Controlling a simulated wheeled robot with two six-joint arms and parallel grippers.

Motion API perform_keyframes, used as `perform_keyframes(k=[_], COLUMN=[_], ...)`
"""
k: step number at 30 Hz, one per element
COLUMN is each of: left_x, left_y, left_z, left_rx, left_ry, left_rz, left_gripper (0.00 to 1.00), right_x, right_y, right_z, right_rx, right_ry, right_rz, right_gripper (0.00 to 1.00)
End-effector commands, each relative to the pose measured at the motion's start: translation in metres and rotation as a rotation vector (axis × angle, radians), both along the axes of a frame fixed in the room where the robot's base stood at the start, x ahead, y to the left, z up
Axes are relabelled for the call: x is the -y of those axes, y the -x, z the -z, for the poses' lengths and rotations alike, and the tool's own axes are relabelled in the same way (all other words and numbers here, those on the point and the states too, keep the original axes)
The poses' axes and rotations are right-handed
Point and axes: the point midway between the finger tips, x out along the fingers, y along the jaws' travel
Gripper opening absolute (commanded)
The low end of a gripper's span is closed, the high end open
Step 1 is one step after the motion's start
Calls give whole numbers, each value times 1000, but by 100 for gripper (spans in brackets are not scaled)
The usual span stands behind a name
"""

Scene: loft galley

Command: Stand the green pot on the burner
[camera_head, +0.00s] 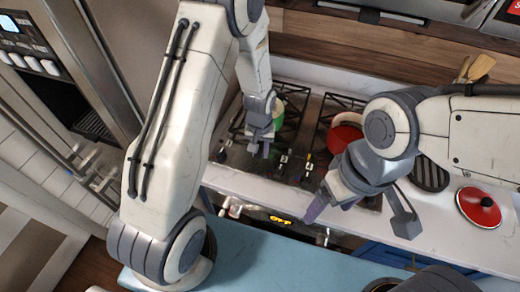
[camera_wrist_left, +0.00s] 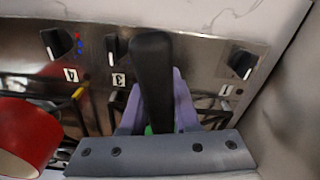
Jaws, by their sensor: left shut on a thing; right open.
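The green pot (camera_head: 280,107) shows in part at the left side of the stove, behind my left gripper (camera_head: 261,143). In the left wrist view its black handle (camera_wrist_left: 152,70) stands between the purple fingers, which are shut on it, and a sliver of green shows below. The pot is over the left burner grates (camera_head: 294,124); I cannot tell whether it rests on them. Most of its body is hidden by my left gripper. My right gripper (camera_head: 360,213) is open and empty above the front counter edge.
A red pot (camera_head: 344,135) stands on the right burners and shows in the left wrist view (camera_wrist_left: 26,138). A red lid (camera_head: 479,208) and a dark round trivet (camera_head: 430,174) lie on the right counter. Stove knobs (camera_wrist_left: 242,65) line the front. Wooden utensils (camera_head: 477,68) stand behind.

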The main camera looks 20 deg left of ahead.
Motion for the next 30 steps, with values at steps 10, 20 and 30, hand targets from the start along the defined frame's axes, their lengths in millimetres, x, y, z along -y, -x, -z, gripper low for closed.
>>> perform_keyframes(k=[10, 20, 30], left_x=[0, 0, 0], left_y=[-1, -1, -1], left_z=[1, 7, 8], left_rx=[2, 2, 2], left_ry=[1, 1, 1], left_rz=[0, 0, 0], left_gripper=[0, 0, 49], right_x=[0, 0, 0], right_y=[0, 0, 0], right_z=[1, 6, 6], right_rx=[0, 0, 0], right_ry=[0, 0, 0], right_rz=[0, 0, 0], right_gripper=[82, 82, 82])
